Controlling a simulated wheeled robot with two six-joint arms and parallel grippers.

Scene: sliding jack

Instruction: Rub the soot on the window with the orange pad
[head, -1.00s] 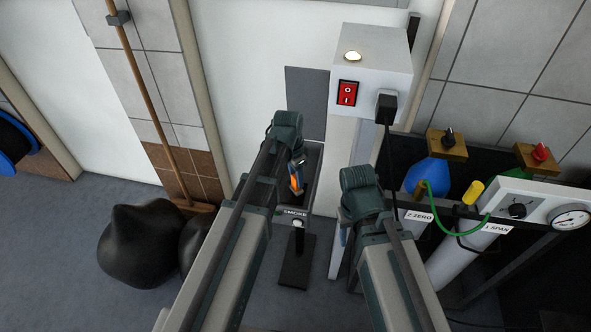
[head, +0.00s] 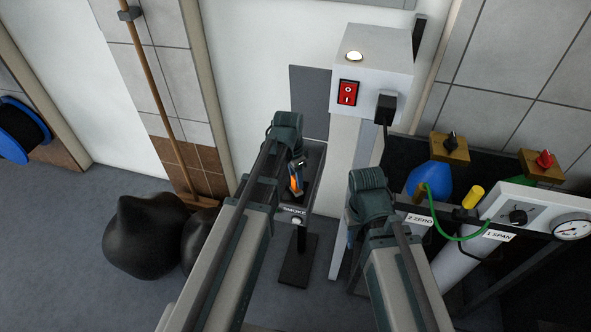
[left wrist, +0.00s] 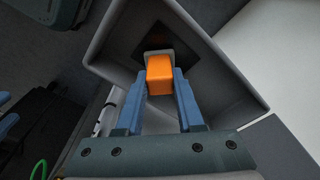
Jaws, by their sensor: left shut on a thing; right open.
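The orange pad (left wrist: 159,75) is between the blue fingers of my left gripper (left wrist: 160,88), which is shut on it. In the left wrist view the pad is over the inside of a grey open-topped housing (left wrist: 228,78). Behind the pad is a dark, brownish square pane (left wrist: 182,45), seemingly the sooty window; the pad hides part of it, and I cannot tell whether they touch. In the head view the pad (head: 295,182) shows as a small orange patch beside my left wrist. My right gripper (head: 351,237) is open, mostly hidden behind its own arm.
The housing, with a "SMOKE" label (head: 294,209), stands on a dark foot (head: 298,262). A white switch box (head: 372,65) on a post is close on the right. Gas cylinders (head: 428,180) and a gauge panel (head: 540,210) stand further right. Black bags (head: 145,240) lie on the left floor.

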